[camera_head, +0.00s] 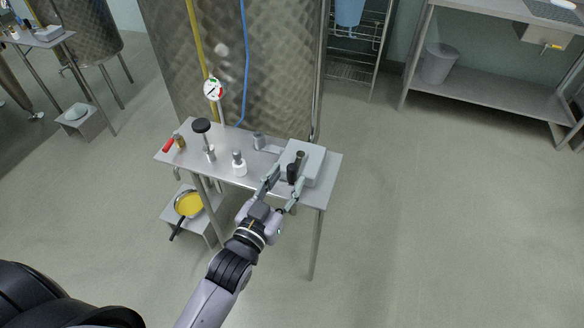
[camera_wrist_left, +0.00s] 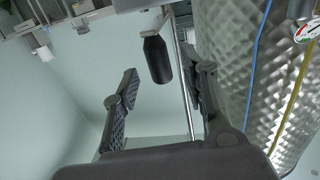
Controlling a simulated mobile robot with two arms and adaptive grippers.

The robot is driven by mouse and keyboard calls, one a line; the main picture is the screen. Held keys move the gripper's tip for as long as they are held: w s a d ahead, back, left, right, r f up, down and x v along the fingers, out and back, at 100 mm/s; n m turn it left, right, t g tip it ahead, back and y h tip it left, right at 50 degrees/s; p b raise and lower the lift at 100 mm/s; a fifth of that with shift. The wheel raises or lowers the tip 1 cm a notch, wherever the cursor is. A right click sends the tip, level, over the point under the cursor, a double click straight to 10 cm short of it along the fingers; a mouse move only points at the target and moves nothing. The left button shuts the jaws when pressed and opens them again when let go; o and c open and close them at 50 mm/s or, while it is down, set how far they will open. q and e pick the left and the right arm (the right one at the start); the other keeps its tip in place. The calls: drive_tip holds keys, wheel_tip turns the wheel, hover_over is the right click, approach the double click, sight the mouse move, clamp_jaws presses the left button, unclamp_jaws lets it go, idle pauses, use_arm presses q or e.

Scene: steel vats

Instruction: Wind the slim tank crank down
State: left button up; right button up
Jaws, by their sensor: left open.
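The crank has a black cylindrical grip (camera_head: 292,174) beside a grey box-like housing (camera_head: 312,163) at the right end of a small steel table. My left gripper (camera_head: 286,177) is open at the table's front edge, its fingers on either side of the grip. In the left wrist view the black grip (camera_wrist_left: 158,60) hangs from a short grey arm (camera_wrist_left: 154,33) between the spread fingers of my left gripper (camera_wrist_left: 167,80). Clear space shows on both sides of the grip, and I see no contact. My right gripper is not in view.
A quilted steel vat (camera_head: 265,70) stands behind. A yellow-filled pan (camera_head: 188,204) sits on a low stool at left. The floor to the right is clear.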

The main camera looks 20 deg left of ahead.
sight(289, 176)
use_arm(q)
drive_tip(key=shift+w+d, duration=0.15)
drive_tip(key=shift+w, duration=0.75)
drive_tip(key=shift+w+d, duration=0.1)
drive_tip(key=shift+w, duration=0.8)
drive_tip(key=shift+c, duration=0.2)
clamp_jaws()
